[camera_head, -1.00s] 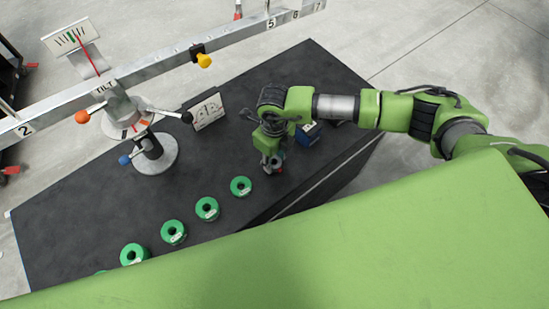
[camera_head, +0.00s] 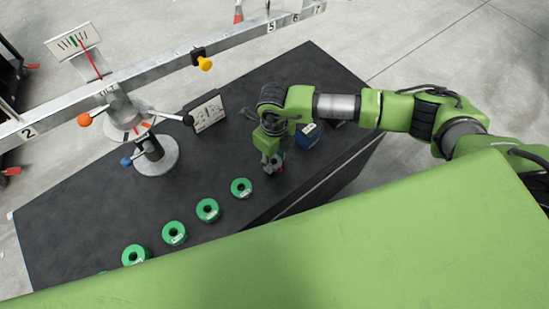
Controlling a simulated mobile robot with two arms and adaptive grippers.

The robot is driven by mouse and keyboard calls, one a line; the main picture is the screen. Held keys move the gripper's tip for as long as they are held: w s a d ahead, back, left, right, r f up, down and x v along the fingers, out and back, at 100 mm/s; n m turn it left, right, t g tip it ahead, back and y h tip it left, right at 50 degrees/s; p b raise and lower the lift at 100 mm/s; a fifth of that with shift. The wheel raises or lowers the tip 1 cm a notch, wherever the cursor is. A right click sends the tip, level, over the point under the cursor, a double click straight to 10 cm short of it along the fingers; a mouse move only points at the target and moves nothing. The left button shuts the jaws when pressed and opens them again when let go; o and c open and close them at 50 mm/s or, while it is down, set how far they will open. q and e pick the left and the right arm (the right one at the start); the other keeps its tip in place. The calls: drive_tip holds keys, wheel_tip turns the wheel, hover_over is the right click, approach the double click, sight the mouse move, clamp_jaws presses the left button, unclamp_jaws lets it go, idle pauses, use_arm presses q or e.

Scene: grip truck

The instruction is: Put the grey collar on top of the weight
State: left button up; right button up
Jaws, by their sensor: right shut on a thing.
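My right gripper (camera_head: 272,166) points down low over the dark table, right of the row of green ring weights. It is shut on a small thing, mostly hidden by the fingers. A bit of grey and red shows there, and I cannot tell whether it is the grey collar. Several green ring weights (camera_head: 241,188) with centre holes and white labels lie flat in a slanting row, such as one in the middle (camera_head: 207,209) and one farther left (camera_head: 135,255). No grey collar shows clearly elsewhere. My left gripper is not in view.
A balance with a long numbered beam (camera_head: 150,75) and a round grey base (camera_head: 165,160) stands at the left. The table (camera_head: 90,205) is clear left of the rings.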

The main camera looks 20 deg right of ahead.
drive_tip(key=shift+r+p, duration=0.35)
drive_tip(key=shift+r, duration=0.25)
drive_tip(key=shift+r+p, duration=1.75)
drive_tip(key=shift+r, duration=0.75)
wheel_tip(320, 180, up, 8)
drive_tip(key=p, duration=0.4)
drive_tip(key=shift+f+p, duration=0.25)
drive_tip(key=shift+p, duration=0.1)
